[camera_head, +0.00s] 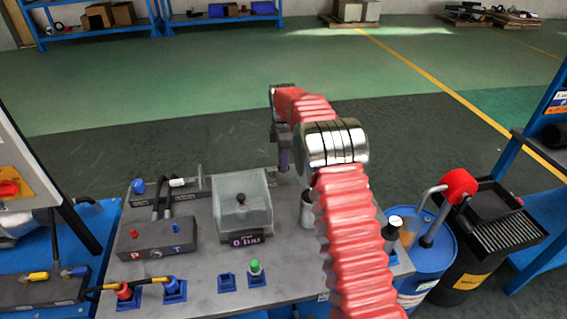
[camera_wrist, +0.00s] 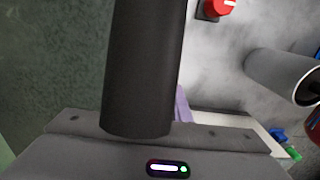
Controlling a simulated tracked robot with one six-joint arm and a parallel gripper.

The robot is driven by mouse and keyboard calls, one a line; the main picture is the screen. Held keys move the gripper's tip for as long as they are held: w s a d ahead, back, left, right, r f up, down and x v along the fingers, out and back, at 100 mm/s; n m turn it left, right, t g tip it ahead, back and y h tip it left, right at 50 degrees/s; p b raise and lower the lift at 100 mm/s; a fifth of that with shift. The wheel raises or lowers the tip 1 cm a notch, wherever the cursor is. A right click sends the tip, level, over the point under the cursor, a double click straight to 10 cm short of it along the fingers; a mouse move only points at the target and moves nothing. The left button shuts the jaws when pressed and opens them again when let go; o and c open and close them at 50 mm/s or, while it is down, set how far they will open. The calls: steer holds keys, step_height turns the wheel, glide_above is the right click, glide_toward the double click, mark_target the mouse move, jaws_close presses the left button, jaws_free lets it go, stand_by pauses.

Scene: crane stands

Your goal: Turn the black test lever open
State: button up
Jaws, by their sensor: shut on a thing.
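The black test lever (camera_wrist: 140,65) shows in the wrist view as a thick dark cylinder, running from the top edge down to the grey body of my gripper. My gripper (camera_head: 284,158) is beyond the far edge of the grey bench top in the head view, past the bend of my red-sleeved arm. It is shut on the lever. A thin purple strip shows beside the lever in the wrist view. The contact itself and the lever's base are hidden, and I cannot make out the lever in the head view.
The bench (camera_head: 205,283) carries a clear box (camera_head: 243,200), a hose block marked P and T (camera_head: 157,240) and a silver cylinder (camera_head: 307,209) near my arm. A blue drum (camera_head: 432,250) and a black bin (camera_head: 490,232) stand at right. The floor behind is clear.

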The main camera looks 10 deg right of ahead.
jaws_close()
steer(key=shift+s+m, duration=0.25)
steer(key=shift+m, duration=0.55)
steer(key=o, duration=0.6)
jaws_free()
steer(key=shift+o, duration=0.2)
steer(key=shift+r, duration=0.1)
step_height(320, 180, up, 14)
steer(key=shift+f, duration=0.25)
